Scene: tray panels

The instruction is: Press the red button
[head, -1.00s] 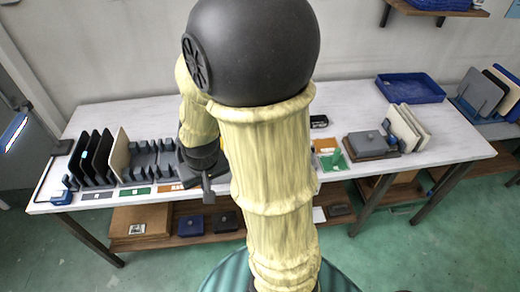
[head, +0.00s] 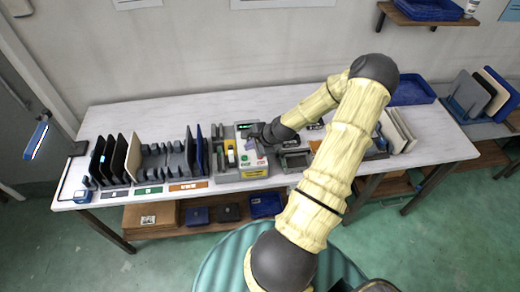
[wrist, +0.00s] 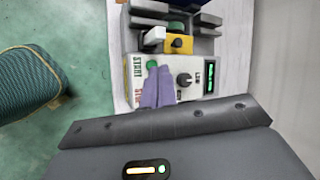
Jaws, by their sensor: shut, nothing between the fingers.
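A grey and white control box (head: 254,170) stands on the table in the head view, near the middle. In the wrist view its light panel (wrist: 196,62) carries a green button (wrist: 152,65) beside green START lettering, a dark knob and a lit green display. Red lettering (wrist: 138,92) shows below START. No red button is visible; my fingers cover the panel beside the red lettering. My gripper (wrist: 158,70) is shut and empty, its purple fingers together over the panel. I cannot tell whether they touch it. In the head view my gripper (head: 257,142) is over the box.
A yellow block with a dark knob (wrist: 179,43) sits beside the panel. A rack with dark upright panels (head: 165,158) stands left of the box. A grey open fixture (head: 294,160) is just to its right. A blue tray (head: 412,91) lies at the back right.

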